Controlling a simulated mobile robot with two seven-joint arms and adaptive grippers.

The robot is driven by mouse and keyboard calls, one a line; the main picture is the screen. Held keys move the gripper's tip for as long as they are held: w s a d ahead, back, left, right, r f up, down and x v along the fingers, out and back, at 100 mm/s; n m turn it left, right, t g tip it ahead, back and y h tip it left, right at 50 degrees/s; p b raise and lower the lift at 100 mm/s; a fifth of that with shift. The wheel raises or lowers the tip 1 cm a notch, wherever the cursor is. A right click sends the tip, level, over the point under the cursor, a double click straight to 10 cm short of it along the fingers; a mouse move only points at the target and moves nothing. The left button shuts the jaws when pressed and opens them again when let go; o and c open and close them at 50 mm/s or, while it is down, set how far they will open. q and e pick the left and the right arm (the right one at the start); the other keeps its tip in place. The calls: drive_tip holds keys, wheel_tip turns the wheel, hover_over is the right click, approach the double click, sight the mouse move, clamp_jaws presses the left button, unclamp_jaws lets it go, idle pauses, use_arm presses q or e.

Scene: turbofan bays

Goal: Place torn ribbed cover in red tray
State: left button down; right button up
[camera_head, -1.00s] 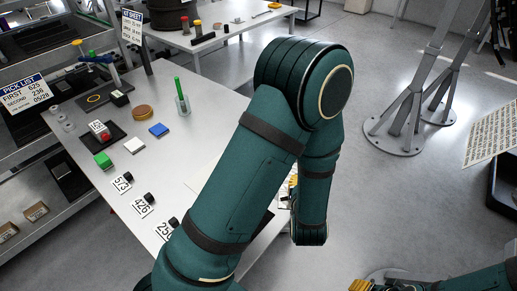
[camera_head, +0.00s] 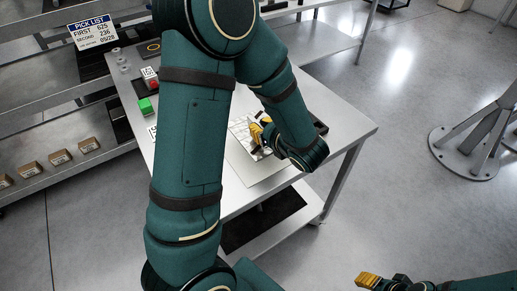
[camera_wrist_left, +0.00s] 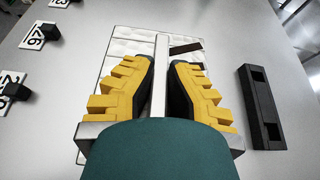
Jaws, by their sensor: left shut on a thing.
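The torn ribbed cover (camera_wrist_left: 120,45) is a white, padded-looking panel with a raised central rib and a dark slit at its upper right in the left wrist view. In the head view the cover (camera_head: 240,130) shows partly beside my left arm, over the table. My left gripper (camera_wrist_left: 160,68) has its yellow fingers on both sides of the rib and is shut on it; it also shows in the head view (camera_head: 258,137). My right gripper (camera_head: 368,281) is at the bottom right, away from the table; its opening is unclear. I see no red tray.
The grey table (camera_head: 345,115) has free room right of the cover. A black slotted block (camera_wrist_left: 260,105) lies right of the cover. Number tags (camera_wrist_left: 40,36) with black knobs stand left. Shelves with small boxes (camera_head: 60,157) stand beyond.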

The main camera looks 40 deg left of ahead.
use_arm(q)
wheel_tip(320, 180, down, 7)
drive_tip(key=shift+f+b, duration=0.2)
drive_tip(key=shift+b, duration=0.75)
drive_tip(key=shift+r, duration=0.1)
drive_tip(key=shift+f, duration=0.25)
drive_tip(key=c, duration=1.1)
unclamp_jaws()
drive_tip(key=shift+c, duration=0.2)
drive_tip(key=shift+r, duration=0.1)
